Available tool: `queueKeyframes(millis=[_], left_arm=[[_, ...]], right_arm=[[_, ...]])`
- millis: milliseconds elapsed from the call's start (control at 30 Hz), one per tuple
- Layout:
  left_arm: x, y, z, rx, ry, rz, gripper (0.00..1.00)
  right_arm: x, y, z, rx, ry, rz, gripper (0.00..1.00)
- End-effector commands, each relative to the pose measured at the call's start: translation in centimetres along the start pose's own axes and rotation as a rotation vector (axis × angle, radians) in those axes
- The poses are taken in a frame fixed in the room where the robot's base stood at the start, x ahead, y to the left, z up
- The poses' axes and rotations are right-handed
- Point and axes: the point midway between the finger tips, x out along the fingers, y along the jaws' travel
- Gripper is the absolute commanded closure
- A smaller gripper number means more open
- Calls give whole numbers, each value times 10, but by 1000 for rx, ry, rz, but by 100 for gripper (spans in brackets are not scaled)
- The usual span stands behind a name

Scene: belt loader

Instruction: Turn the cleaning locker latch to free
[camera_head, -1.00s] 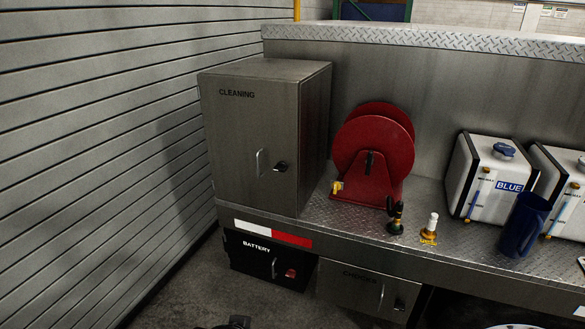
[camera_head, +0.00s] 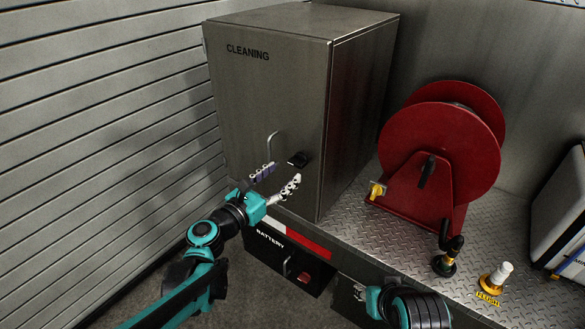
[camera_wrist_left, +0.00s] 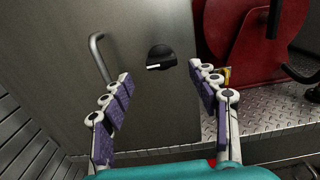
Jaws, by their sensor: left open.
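The grey metal cleaning locker (camera_head: 265,95), lettered CLEANING, has its door shut. A small black latch (camera_head: 299,159) sits near the door's right edge, beside a bar handle (camera_head: 271,146). My left gripper (camera_head: 277,180) is open and empty just in front of and below the latch. In the left wrist view the latch (camera_wrist_left: 161,57) shows beyond the gap between the fingertips (camera_wrist_left: 160,72), with a white mark on its left side. No contact with it is visible. My right arm is at the lower right of the head view; its fingers cannot be made out.
A red hose reel (camera_head: 440,150) with a yellow valve (camera_head: 376,191) stands right of the locker on a tread-plate deck (camera_head: 400,228). A battery locker (camera_head: 272,258) is below. A slatted wall (camera_head: 100,110) is close on the left.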

Motion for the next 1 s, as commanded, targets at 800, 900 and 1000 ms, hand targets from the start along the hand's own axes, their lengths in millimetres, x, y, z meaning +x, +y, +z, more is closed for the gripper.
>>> queueKeyframes(millis=[800, 900, 1000], left_arm=[[53, -1, 0, 5, 1, -2, 77], [53, -1, 0, 5, 1, -2, 90], [53, 0, 0, 6, 1, -2, 90]], right_arm=[[11, 0, 8, 0, 0, 0, 62], [11, 0, 8, 0, 0, 0, 62], [11, 0, 8, 0, 0, 0, 62]])
